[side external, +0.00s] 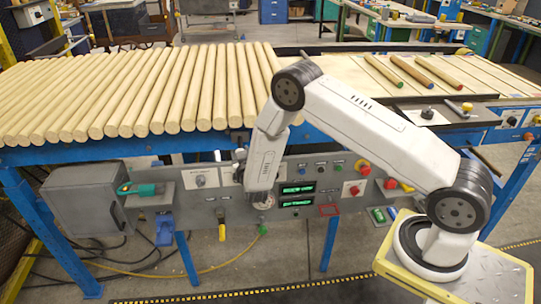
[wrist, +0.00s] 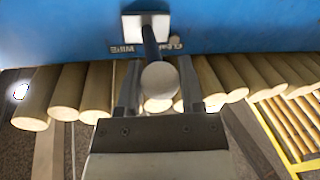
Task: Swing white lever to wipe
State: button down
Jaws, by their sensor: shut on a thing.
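The white lever shows in the wrist view with a pale round knob (wrist: 160,78) and a dark shaft on a small white plate on a blue panel (wrist: 230,25).
Several pale wooden rods (side external: 205,90) lie side by side on the line above the panel. Red buttons (side external: 363,167), green displays, a yellow handle (side external: 222,232) and a green-ended hanging part (side external: 262,229) are close to my gripper. A grey box (side external: 95,198) stands at left.

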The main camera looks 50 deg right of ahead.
jog(key=shift+s+d+n+t+y, duration=0.3)
jog(key=shift+s+d+y, duration=0.15)
jog(key=shift+d, duration=0.35)
jog(key=shift+s+d+n+t+y, duration=0.15)
jog(key=shift+s+d+n+y, duration=0.25)
jog(key=shift+d, duration=0.4)
jog(key=shift+s+d+n+t+y, duration=0.25)
jog(key=shift+s+d+y, duration=0.25)
jog(key=shift+d, duration=0.4)
jog(key=shift+c, duration=1.2)
grip_release()
jog(key=shift+s+a, duration=0.15)
jog(key=shift+a, duration=0.05)
